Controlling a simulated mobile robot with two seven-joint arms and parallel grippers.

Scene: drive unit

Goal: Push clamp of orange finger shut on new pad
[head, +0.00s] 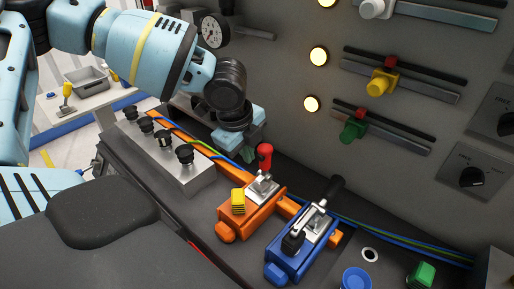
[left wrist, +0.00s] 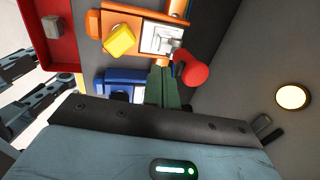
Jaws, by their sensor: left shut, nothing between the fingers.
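The orange finger (head: 250,216) lies on the dark bench, with a ribbed yellow pad (head: 238,200) on it. Its metal clamp (head: 263,187) has a red handle (head: 265,153) that stands upright. The wrist view also shows the orange finger (left wrist: 98,24), yellow pad (left wrist: 119,40), clamp plate (left wrist: 160,39) and red handle end (left wrist: 194,70). My left gripper (head: 247,154) is shut and empty, just left of the red handle in the head view. Its green fingers (left wrist: 164,84) show beside the handle in the wrist view; whether they touch it I cannot tell. My right gripper is not in view.
A blue finger (head: 291,260) with a black-handled clamp (head: 332,189) lies right of the orange one. A metal block with black knobs (head: 178,160) stands on the left. The grey panel (head: 290,90) with sliders rises behind. A red tray (left wrist: 71,50) shows in the wrist view.

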